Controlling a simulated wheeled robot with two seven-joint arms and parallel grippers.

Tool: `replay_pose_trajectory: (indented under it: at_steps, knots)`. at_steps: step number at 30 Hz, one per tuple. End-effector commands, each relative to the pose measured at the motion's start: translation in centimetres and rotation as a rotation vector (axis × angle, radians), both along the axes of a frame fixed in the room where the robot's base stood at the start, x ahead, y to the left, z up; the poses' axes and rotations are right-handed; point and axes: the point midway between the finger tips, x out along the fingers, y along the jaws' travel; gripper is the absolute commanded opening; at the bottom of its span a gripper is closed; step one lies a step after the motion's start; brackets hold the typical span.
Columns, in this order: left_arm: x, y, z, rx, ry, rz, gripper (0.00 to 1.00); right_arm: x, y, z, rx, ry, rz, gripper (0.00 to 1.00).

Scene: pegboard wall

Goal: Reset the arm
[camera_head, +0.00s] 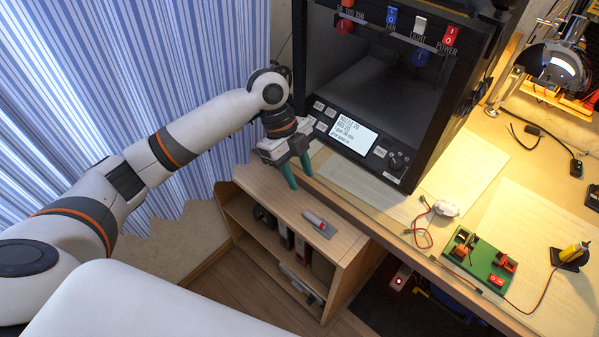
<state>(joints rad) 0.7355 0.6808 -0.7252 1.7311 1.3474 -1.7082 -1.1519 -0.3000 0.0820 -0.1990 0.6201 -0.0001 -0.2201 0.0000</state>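My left arm reaches in from the left side. Its gripper (297,170) hangs in front of the black machine's lower left corner, above the wooden shelf unit. The two green-tipped fingers point down and stand apart, with nothing visible between them. My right gripper is out of view.
A black machine (433,160) with a lit display (352,135) and switches stands on the desk (459,188). A low shelf unit (267,183) holds a small red-and-grey item (317,222). A green circuit board (478,262) lies at right. Striped curtains (150,60) hang behind my arm.

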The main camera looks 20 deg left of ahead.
Motion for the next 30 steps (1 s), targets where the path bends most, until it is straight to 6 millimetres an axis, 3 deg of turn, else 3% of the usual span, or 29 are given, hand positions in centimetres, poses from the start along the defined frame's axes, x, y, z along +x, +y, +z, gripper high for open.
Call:
replay_pose_trajectory:
  at_steps: [8,14,18,22,30]
  knots:
    - [-0.1,-0.1,-0.2,0.000,0.001,0.002,0.37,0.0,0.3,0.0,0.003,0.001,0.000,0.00]
    - [-2.7,-2.7,-3.6,0.006,0.009,0.105,0.37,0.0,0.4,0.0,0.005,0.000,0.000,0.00]
    - [-6.5,-5.5,-7.0,-0.003,0.010,0.337,0.37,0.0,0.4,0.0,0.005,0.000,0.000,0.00]
    - [-9.9,-6.5,-8.9,-0.022,0.019,0.635,0.37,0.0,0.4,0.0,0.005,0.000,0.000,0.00]
    - [-15.1,-3.6,-10.3,-0.004,0.042,1.192,0.37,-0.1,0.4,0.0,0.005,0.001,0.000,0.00]
